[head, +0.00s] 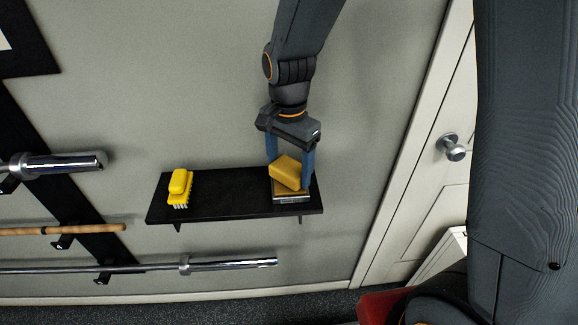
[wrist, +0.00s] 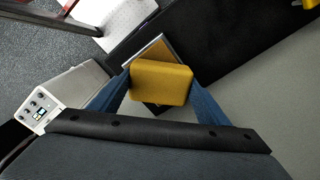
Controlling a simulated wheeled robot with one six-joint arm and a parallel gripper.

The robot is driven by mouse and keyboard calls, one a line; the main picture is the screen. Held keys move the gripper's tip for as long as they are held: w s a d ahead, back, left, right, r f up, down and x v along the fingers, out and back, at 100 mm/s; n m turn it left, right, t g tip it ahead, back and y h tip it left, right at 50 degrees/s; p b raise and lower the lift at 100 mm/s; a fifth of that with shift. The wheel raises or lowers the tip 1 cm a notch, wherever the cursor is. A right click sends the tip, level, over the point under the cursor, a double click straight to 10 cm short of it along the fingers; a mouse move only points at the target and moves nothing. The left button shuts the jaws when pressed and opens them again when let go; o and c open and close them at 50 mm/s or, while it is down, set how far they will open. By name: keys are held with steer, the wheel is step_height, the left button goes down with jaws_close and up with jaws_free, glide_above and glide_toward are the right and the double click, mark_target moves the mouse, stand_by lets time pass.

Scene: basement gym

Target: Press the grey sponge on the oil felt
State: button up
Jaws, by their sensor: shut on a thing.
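My gripper (head: 289,172) points down over the right end of a black wall shelf. It is shut on a mustard-yellow block (head: 285,171), which looks like the sponge; it looks yellow, not grey. The block also shows between the blue fingers in the wrist view (wrist: 161,83). It sits slightly turned over a small shallow metal-edged tray (head: 291,198) with a brownish top, likely the oil felt. The tray's edge shows beyond the block in the wrist view (wrist: 150,53). The block hides most of the felt, and I cannot tell whether they touch.
The black shelf (head: 225,204) carries a yellow brush (head: 180,188) with white bristles at its left end. The middle of the shelf is clear. Metal bars (head: 140,267) hang on a rack to the left. A white door with a round knob (head: 452,148) is to the right.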

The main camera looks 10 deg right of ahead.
mark_target(289, 167)
steer(key=shift+r+p, duration=3.15)
steer(key=shift+r, duration=0.35)
